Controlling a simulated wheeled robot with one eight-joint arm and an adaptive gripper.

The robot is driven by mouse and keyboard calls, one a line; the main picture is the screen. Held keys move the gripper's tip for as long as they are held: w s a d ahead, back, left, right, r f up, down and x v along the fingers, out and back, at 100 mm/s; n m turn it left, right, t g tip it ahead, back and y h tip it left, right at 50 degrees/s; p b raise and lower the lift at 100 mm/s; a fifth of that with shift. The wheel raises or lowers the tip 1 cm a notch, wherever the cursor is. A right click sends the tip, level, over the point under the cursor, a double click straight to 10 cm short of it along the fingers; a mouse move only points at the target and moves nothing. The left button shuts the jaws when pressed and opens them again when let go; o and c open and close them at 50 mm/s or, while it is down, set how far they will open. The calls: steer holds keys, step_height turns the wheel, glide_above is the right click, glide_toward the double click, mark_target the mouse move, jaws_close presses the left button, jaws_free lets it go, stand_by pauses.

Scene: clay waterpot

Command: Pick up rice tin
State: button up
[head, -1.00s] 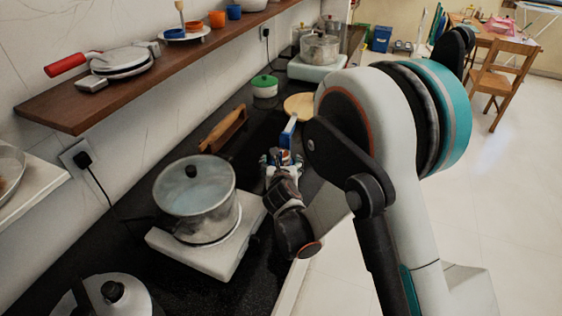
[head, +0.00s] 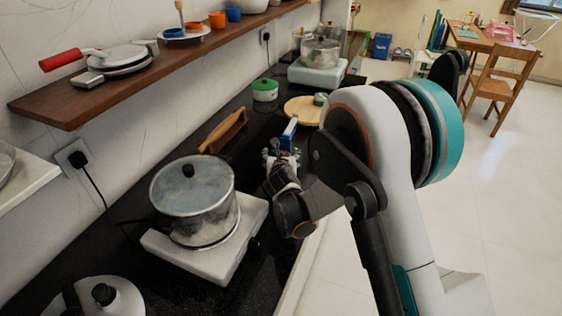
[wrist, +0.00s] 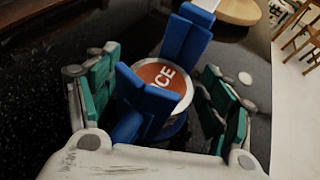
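The rice tin (wrist: 167,77) shows in the wrist view as a round, red-brown top with the white letters "ICE" readable. Blue pieces cover its lower left and upper edges, and I cannot tell whether they belong to the tin. My gripper (wrist: 160,92) is open, with one teal-padded finger left of the tin and one right of it. I see a gap on each side, and no clear grip. In the head view my gripper (head: 281,160) is low over the dark counter, beside a blue and white upright piece (head: 289,132). The tin is mostly hidden there.
A lidded pot (head: 193,200) on a white stove (head: 205,250) stands left of my gripper. A wooden rack (head: 222,131), a green-lidded pot (head: 265,90) and a round wooden board (head: 303,110) lie farther along the counter. A shelf (head: 130,85) runs above.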

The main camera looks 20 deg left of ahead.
steer(key=c, duration=0.9)
steer(key=shift+r, duration=0.1)
